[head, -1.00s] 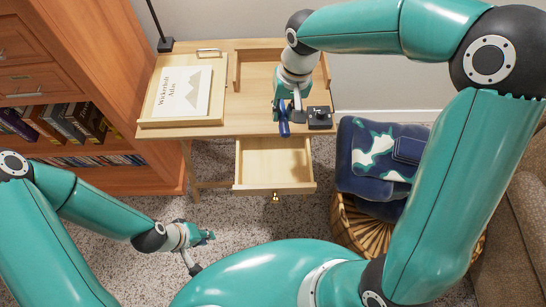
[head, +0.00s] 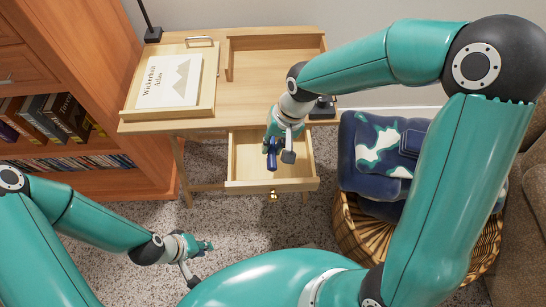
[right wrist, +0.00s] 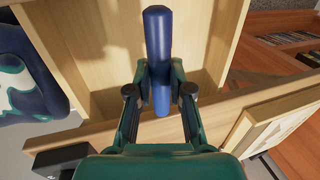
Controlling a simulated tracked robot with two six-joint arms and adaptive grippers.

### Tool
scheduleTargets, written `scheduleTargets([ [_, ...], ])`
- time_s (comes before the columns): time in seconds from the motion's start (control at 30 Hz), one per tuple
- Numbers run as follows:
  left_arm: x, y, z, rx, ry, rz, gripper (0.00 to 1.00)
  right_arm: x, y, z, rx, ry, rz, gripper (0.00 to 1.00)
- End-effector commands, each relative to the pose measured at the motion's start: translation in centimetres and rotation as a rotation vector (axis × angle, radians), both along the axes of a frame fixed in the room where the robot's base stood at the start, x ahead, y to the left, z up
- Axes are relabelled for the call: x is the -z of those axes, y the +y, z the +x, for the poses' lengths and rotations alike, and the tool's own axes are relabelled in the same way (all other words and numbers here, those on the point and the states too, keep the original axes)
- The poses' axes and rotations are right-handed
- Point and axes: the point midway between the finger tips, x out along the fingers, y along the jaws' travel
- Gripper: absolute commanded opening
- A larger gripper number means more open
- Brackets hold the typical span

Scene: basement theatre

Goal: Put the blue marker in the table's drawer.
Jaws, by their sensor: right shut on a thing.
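The blue marker (head: 272,152) is held in my right gripper (head: 280,150), which is shut on it. In the right wrist view the marker (right wrist: 158,50) stands lengthwise between the two fingers of the gripper (right wrist: 160,92). The table's drawer (head: 245,182) is pulled open below the tabletop (head: 222,122). The marker and gripper are over the open drawer in the head view; their height above its floor is hard to tell. The drawer interior (right wrist: 110,55) shows behind the marker in the right wrist view. My left gripper (head: 196,262) is low at the left, away from the table, apparently open and empty.
A book (head: 172,80) lies in a tray on the tabletop's left. A black object (head: 322,108) sits at the tabletop's front right edge. A wicker basket (head: 360,232) with blue cloths (head: 372,150) stands right of the drawer. A bookcase (head: 75,60) is at the left.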

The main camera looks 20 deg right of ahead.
Motion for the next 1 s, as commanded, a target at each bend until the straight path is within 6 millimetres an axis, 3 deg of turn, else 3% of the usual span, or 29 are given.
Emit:
scheduleTargets([
  [0.27,0.5,0.0,0.0,0.0,0.0,0.0,0.21,2.2,0.0,0.0,0.0,0.001,-0.001,0.01],
  [0.5,1.3,0.0,0.0,0.0,0.0,0.0,0.21,5.5,0.0,0.0,-0.001,0.001,-0.001,0.01],
  [1.0,2.0,0.0,0.0,0.0,0.0,0.0,0.21,6.9,0.1,-0.3,-0.005,0.01,-0.001,0.01],
])
